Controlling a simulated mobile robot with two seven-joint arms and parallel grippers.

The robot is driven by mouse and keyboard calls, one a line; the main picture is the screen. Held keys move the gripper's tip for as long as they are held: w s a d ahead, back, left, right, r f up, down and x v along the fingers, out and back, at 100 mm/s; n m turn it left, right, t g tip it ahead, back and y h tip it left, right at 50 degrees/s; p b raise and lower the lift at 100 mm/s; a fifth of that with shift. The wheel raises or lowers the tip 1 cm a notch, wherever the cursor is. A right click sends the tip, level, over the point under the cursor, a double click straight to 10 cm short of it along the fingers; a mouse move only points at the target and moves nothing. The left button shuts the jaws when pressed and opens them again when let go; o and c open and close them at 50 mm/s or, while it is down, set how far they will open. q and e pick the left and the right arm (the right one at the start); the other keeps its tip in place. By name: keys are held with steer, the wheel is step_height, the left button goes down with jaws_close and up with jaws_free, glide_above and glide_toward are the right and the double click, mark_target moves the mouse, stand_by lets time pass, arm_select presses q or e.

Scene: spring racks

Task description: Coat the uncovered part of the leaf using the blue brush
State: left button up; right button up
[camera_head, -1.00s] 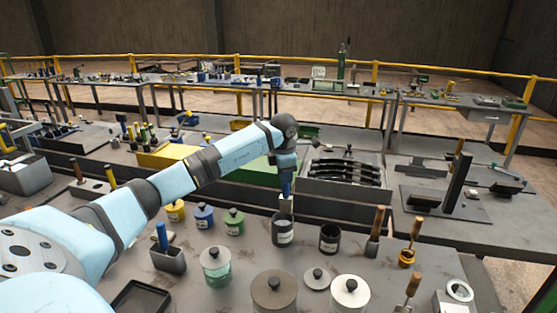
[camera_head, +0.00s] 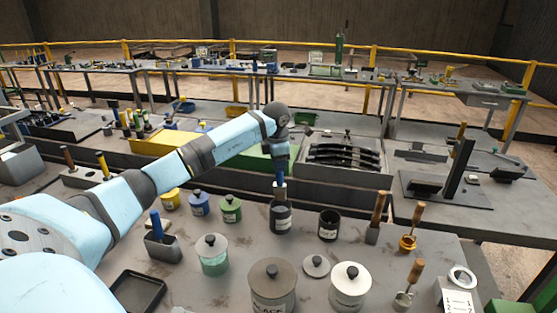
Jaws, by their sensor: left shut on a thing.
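My left gripper (camera_head: 281,168) is shut on the blue brush (camera_head: 280,181), near the middle of the view. The brush points down, and its pale lower part is at the mouth of a dark labelled jar (camera_head: 281,220). I cannot tell whether its bristles are inside the jar. Several dark curved leaves (camera_head: 343,156) lie in a grey tray behind the jar, to the right. Which leaf has an uncovered part cannot be made out. My right gripper is not in view.
An open dark jar (camera_head: 328,226) stands right of the brush. Lidded pots (camera_head: 272,286) (camera_head: 350,285) and a loose lid (camera_head: 316,266) stand in front. A grey holder (camera_head: 163,249) with a blue handle is at left. Wooden-handled tools (camera_head: 377,215) stand at right.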

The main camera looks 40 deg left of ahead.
mark_target(279, 186)
arm_select(q)
step_height(279, 186, down, 3)
steer(key=shift+f+b, duration=0.2)
steer(key=shift+b, duration=0.65)
steer(key=shift+f+b, duration=1.05)
steer(key=shift+f, duration=0.9)
steer(key=shift+r, duration=0.15)
steer(key=shift+r+p, duration=0.45)
steer(key=shift+r, duration=0.15)
steer(key=shift+r+p, duration=1.45)
steer(key=shift+r, duration=1.1)
